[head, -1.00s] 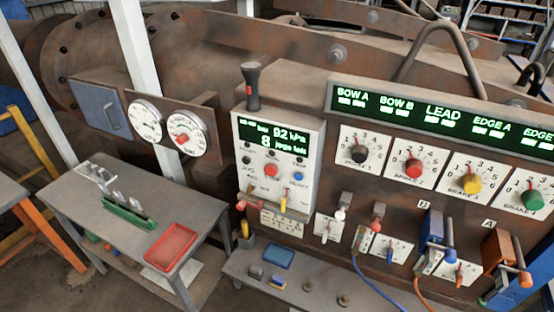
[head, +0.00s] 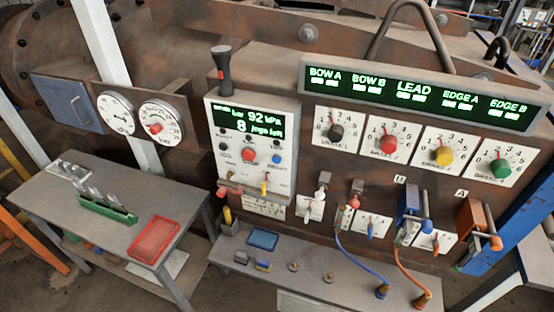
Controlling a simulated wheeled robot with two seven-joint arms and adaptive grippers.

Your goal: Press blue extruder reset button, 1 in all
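The control panel (head: 229,158) is a pale upright box on the rusty machine, left of the middle in the head view. Its green display (head: 248,119) reads 92 kPa and 8 jogs left. The small blue button (head: 275,159) sits on the panel's right side, with a label under it too small to read surely. A red button (head: 248,155) is to its left. A yellow-tipped switch (head: 265,185) is below. Neither of my grippers shows in the head view, and nothing covers the blue button.
A black-handled lever (head: 223,70) rises above the panel. Brake dials, including a red one (head: 389,144), line the machine to the right. A low grey bench (head: 330,285) with a blue tray (head: 262,239) stands below. A side table (head: 60,200) holds a red tray (head: 154,239).

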